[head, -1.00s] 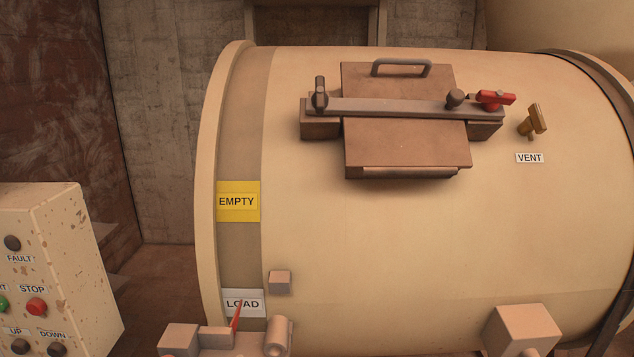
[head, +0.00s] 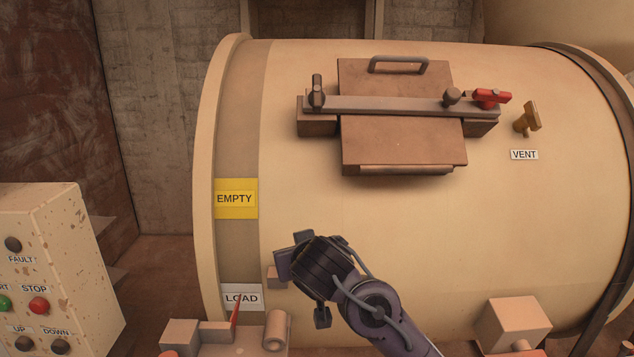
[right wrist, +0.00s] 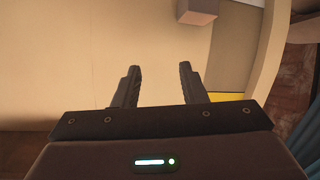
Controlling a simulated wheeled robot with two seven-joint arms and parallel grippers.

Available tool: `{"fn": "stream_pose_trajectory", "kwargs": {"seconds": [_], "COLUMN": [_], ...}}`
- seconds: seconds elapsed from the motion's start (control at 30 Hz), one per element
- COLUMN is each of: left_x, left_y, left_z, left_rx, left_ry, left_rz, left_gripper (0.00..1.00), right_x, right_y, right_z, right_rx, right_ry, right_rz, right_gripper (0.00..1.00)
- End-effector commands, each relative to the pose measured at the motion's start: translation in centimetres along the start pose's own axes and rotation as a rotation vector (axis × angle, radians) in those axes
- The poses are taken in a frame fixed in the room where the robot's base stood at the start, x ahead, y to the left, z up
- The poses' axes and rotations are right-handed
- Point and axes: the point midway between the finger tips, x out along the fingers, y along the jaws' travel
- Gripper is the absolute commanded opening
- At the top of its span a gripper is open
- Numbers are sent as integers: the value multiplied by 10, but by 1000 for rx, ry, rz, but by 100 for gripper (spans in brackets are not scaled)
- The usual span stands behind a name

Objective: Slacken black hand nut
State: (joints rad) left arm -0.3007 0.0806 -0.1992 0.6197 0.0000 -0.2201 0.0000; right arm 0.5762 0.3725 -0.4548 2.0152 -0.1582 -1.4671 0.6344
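The black hand nut (head: 317,92) stands upright at the left end of the clamp bar (head: 385,106), which lies across the brown hatch cover (head: 400,145) on top of the big cream drum. My right gripper (head: 300,285) is in front of the drum's lower left part, well below the nut and apart from it. In the right wrist view my right gripper (right wrist: 160,68) has its two fingers spread with nothing between them. The nut is not in the right wrist view. My left gripper is not in view.
A round dark knob (head: 451,96), a red handle (head: 490,97) and a yellow vent valve (head: 526,118) are at the right. A small block (right wrist: 198,10) juts from the drum near my right gripper. A control box (head: 50,265) stands at left. The drum's middle face is clear.

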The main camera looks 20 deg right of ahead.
Motion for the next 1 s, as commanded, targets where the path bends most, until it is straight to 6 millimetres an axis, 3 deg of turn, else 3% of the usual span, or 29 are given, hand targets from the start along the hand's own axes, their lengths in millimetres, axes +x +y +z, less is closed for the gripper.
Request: {"fn": "stream_pose_trajectory", "kwargs": {"seconds": [0.03, 0.2, 0.3, 0.4, 0.53, 0.63, 1.0], "left_x": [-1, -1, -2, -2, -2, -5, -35], "left_y": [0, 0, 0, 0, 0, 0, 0], "left_z": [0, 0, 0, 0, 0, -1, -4], "left_rx": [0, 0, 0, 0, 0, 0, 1], "left_ry": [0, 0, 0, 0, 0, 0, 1], "left_rz": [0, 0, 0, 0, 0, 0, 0], "left_gripper": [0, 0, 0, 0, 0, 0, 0], "right_x": [-10, -52, -80, -104, -122, -124, -79], "right_y": [7, 30, 45, 57, 66, 70, 84], "right_z": [-38, -142, -189, -222, -244, -252, -279], "right_rx": [10, 74, 115, 150, 177, 185, 185], "right_ry": [69, 264, 362, 436, 487, 498, 497], "right_rz": [29, 115, 159, 190, 212, 218, 219], "right_gripper": [38, 38, 38, 38, 38, 38, 38]}}
